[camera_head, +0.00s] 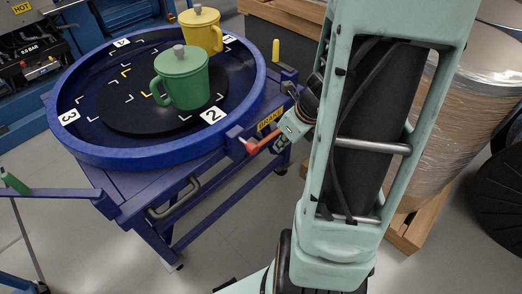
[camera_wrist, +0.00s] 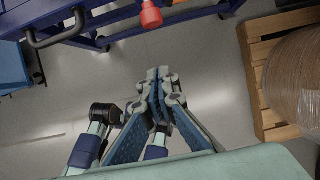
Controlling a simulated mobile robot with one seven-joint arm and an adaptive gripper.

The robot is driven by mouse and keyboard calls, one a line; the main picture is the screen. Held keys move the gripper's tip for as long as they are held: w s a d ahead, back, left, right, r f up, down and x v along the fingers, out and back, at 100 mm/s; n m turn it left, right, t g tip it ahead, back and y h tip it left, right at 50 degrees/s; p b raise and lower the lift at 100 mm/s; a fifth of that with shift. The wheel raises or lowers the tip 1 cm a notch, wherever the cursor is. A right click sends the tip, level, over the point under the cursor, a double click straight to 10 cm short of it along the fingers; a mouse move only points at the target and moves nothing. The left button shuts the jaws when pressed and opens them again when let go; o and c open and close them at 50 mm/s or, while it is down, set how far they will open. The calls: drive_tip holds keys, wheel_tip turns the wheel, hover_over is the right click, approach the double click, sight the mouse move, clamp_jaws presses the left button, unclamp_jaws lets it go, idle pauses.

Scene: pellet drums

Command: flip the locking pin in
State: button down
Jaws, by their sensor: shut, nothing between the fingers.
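A blue stand holds a round turntable (camera_head: 120,100) with numbered stations. An upright yellow handle (camera_head: 276,51) stands at its right side; I cannot tell whether it is the locking pin. A lever with a red knob (camera_head: 250,147) sticks out by the BRAKE label (camera_head: 270,117); the red knob also shows at the top of the wrist view (camera_wrist: 151,14). My gripper (camera_wrist: 160,76) is shut and empty, apart from the knob. In the head view, my gripper is small and partly hidden beside the lever.
A green lidded mug (camera_head: 183,82) stands near station 2 and a yellow one (camera_head: 201,32) stands behind it. A wrapped drum (camera_head: 450,120) on a wooden pallet (camera_head: 408,232) is at the right. Grey floor lies open below the stand's front.

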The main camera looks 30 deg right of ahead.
sight(252, 145)
drive_tip(key=w+a+f+b, duration=0.2)
drive_tip(key=w+f+b, duration=0.1)
drive_tip(key=w+f, duration=0.4)
wheel_tip(252, 145, down, 2)
drive_tip(key=shift+w+a+f, duration=0.1)
drive_tip(key=shift+w+a, duration=0.1)
drive_tip(key=shift+a, duration=0.15)
drive_tip(key=shift+w+a+p, duration=0.2)
drive_tip(key=shift+w+p, duration=0.25)
drive_tip(key=shift+w, duration=0.1)
drive_tip(key=shift+w+a+p, duration=0.2)
drive_tip(key=shift+w+p, duration=0.05)
drive_tip(key=shift+w, duration=0.35)
drive_tip(key=shift+w+a+p, duration=0.2)
drive_tip(key=shift+w, duration=0.35)
